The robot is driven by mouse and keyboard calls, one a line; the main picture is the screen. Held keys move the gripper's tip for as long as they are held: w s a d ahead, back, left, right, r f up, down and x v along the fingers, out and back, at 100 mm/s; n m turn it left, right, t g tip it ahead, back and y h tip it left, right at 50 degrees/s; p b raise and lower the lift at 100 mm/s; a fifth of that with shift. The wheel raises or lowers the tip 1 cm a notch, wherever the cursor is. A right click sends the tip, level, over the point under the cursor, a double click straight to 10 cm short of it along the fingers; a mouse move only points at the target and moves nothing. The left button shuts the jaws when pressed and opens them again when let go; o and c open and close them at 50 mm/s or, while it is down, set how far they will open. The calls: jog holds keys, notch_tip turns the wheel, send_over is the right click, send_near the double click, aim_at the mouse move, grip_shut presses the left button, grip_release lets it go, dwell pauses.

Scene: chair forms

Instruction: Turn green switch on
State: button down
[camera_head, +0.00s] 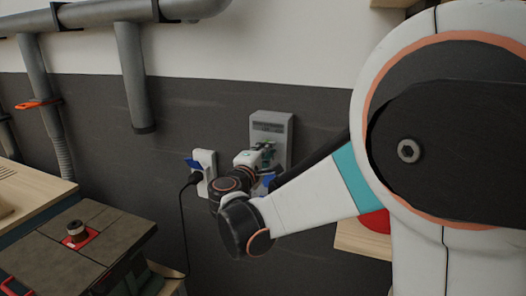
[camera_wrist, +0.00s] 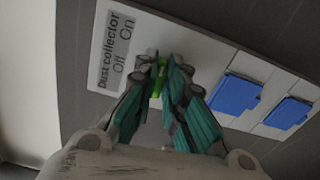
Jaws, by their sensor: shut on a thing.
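The green switch (camera_wrist: 158,88) is a small green piece on a grey wall panel labelled "Dust collector", "Off" and "On" (camera_wrist: 118,45). In the head view the panel (camera_head: 271,125) is fixed to the dark lower wall. My gripper (camera_wrist: 163,72) has its teal fingers close together around the green switch and is shut on it. The fingers hide most of the switch, so I cannot tell which position it is in. In the head view my gripper (camera_head: 265,152) reaches the panel's middle, and my arm covers part of its lower side.
Two blue covers (camera_wrist: 235,93) (camera_wrist: 287,112) sit on the panel beside the fingers. A white socket (camera_head: 205,160) with a black plug and hanging cord is left of the panel. A machine table (camera_head: 100,222) stands at lower left. Grey pipes (camera_head: 130,75) run above.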

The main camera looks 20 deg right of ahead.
jog(key=shift+f+m, duration=0.1)
jog(key=shift+m, duration=0.4)
jog(key=c, duration=1.7)
grip_release()
jog(key=shift+o, duration=0.2)
